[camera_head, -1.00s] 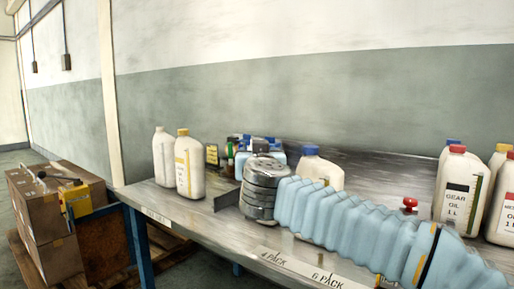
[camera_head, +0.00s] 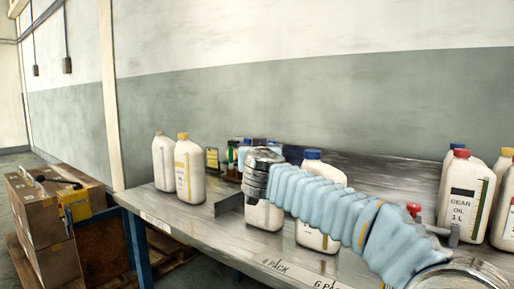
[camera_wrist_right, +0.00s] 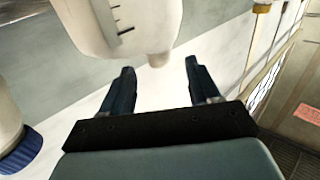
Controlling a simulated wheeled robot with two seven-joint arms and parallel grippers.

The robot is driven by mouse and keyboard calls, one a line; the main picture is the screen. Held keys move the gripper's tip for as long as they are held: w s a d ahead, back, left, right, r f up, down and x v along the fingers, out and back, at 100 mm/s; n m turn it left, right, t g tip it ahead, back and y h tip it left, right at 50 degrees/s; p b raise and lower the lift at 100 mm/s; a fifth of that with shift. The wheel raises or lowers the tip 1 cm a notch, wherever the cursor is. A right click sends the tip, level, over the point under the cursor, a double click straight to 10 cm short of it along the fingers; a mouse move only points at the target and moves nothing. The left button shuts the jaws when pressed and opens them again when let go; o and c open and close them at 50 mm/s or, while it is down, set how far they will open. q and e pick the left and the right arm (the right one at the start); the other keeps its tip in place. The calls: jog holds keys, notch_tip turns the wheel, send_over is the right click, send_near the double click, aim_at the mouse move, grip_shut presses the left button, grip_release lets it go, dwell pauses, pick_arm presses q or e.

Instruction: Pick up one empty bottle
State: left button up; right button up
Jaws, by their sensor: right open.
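In the right wrist view, a pale bottle (camera_wrist_right: 125,25) with a level scale shows upside down, its bare neck (camera_wrist_right: 158,60) near the tips of my right gripper (camera_wrist_right: 160,75). The fingers are apart, one on either side of the neck, without visible contact. In the head view, a pale bottle (camera_head: 263,216) stands below my right wrist, its top hidden; my right fingers are not distinguishable there. A blue-capped bottle (camera_head: 317,236) stands to its right, partly behind my sleeved arm. Two more bottles, one pale-topped (camera_head: 163,162) and one yellow-capped (camera_head: 189,172), stand at left. My left gripper is out of view.
The metal table (camera_head: 390,175) has "4 PACK" and "6 PACK" labels on its front edge. A dark divider (camera_head: 229,201) stands by the left bottles. Small bottles (camera_head: 233,155) stand behind my wrist. Labelled oil bottles (camera_head: 466,197) and a red-knobbed fitting (camera_head: 413,209) are at right. Cartons (camera_head: 45,215) sit at left.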

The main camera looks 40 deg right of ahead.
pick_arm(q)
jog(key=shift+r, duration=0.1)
pick_arm(e)
jog(key=x, duration=0.5)
jog(key=shift+w+d, duration=0.2)
jog(key=shift+w, duration=0.05)
